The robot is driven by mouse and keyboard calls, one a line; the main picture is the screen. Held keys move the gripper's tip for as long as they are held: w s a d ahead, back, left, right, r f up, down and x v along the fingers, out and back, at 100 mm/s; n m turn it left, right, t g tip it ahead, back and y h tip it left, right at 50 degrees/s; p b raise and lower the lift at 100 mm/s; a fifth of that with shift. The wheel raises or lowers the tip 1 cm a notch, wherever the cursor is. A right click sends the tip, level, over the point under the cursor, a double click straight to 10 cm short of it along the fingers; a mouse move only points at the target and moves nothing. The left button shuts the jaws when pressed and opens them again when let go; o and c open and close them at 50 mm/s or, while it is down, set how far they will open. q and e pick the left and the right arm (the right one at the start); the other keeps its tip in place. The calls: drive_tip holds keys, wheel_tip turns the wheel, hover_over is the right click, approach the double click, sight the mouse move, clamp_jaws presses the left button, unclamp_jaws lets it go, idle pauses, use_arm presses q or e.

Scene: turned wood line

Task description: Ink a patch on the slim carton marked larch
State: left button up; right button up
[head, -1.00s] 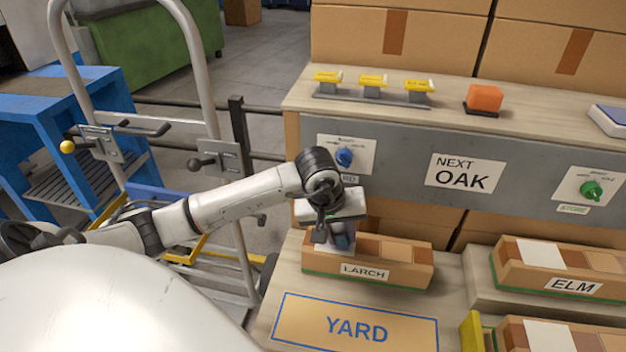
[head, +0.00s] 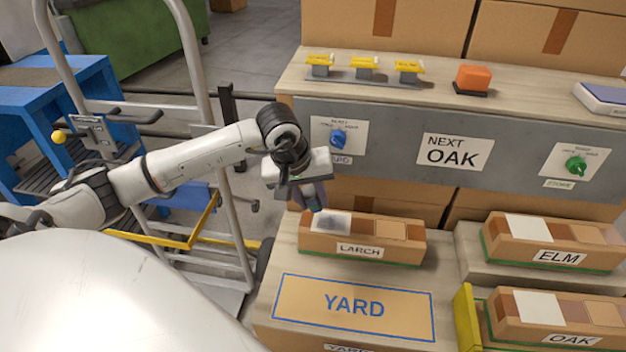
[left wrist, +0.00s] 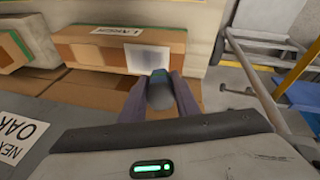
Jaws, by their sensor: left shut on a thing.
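The slim carton marked larch (head: 400,250) stands on the pale bench behind the YARD panel. Its white patch (head: 342,218) at the left end of the top bears a grey-blue smudge of ink. The carton also shows in the left wrist view (left wrist: 85,48), its inked patch (left wrist: 150,62) facing the gripper. My left gripper (head: 314,200) is up and just left of that patch, clear of the carton. It is shut on a dark grey, rounded tool (left wrist: 160,88), probably a stamp or ink dabber. My right gripper is out of view.
The ELM carton (head: 508,240) and OAK carton (head: 506,318) stand to the right. Above are a NEXT OAK sign (head: 455,151), a blue knob (head: 338,139), a green knob (head: 576,166), yellow-topped stamps (head: 364,68) and an orange block (head: 473,76). A metal trolley frame stands left.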

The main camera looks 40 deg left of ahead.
sight(313, 190)
use_arm(q)
drive_tip(key=shift+r+p, duration=1)
drive_tip(key=shift+r, duration=1.1)
drive_tip(key=shift+f+b, duration=0.45)
drive_tip(key=shift+b, duration=0.1)
drive_tip(key=shift+r, duration=0.1)
